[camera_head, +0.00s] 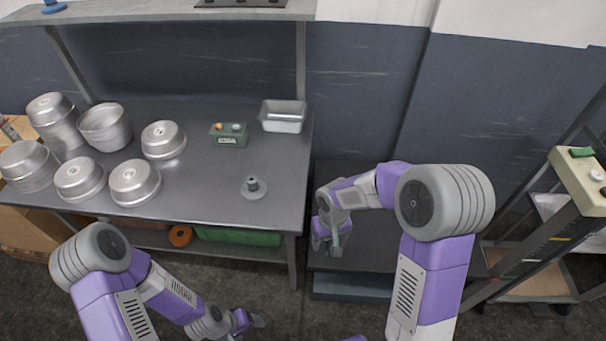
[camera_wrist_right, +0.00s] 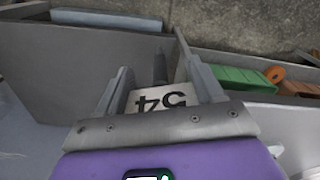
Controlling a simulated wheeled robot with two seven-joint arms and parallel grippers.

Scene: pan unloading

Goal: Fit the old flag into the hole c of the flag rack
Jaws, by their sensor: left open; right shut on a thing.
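My right gripper (camera_head: 332,243) hangs over the dark low surface right of the metal table. In the right wrist view its two fingers (camera_wrist_right: 157,82) are shut on a pale plate (camera_wrist_right: 160,99) with upside-down black digits, apparently 54, and a dark rod beyond it. This looks like the flag; the fingers hide its sides. My left gripper (camera_head: 250,321) is open and empty, low in front of the metal table.
Several round metal pans (camera_head: 135,184) stand on the left of the metal table (camera_head: 205,200). A green box (camera_head: 229,140), a rectangular tin (camera_head: 283,122) and a grey disc with a knob (camera_head: 254,190) stand further right. A ladder-like frame (camera_head: 540,240) stands at right.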

